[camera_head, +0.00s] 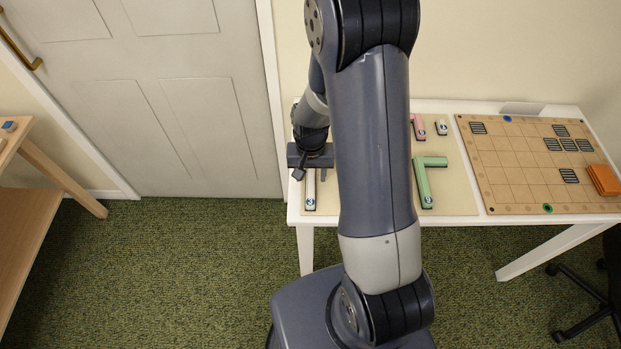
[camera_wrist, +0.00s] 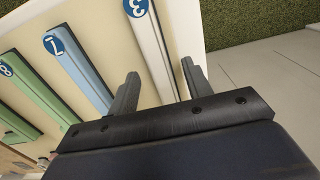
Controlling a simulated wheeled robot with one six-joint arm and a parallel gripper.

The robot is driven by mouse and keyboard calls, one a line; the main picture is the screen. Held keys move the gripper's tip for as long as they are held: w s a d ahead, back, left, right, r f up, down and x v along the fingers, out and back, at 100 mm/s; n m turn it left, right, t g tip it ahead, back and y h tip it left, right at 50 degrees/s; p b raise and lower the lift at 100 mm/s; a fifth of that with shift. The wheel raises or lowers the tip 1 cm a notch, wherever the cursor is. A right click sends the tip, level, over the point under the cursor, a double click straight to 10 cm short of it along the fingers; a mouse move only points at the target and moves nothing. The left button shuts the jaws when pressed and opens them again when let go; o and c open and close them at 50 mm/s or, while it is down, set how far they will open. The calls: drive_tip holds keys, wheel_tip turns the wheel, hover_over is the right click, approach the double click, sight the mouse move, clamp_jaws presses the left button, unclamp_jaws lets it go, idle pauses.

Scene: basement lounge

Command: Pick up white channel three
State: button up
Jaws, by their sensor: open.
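The white channel three (camera_head: 310,191) lies near the left end of the white table, its blue number 3 label toward the front edge. In the wrist view the white channel (camera_wrist: 152,48) runs between the two fingers of my gripper (camera_wrist: 160,75). My gripper (camera_head: 310,174) is open over the channel's far part, one finger on each side. The wrist view shows gaps beside the channel. I cannot tell how far the fingertips are above the table. The channel's far end is hidden by my gripper.
A blue channel (camera_wrist: 82,70) and a green channel (camera_wrist: 35,92) lie beside it. A green angled piece (camera_head: 424,184), a pink piece (camera_head: 418,127) and a short white piece (camera_head: 441,127) lie right of my arm. A gridded board (camera_head: 520,185) holds striped tiles and an orange stack (camera_head: 603,180).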

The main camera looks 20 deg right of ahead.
drive_tip(key=shift+f, duration=0.45)
drive_tip(key=shift+c, duration=0.5)
clamp_jaws()
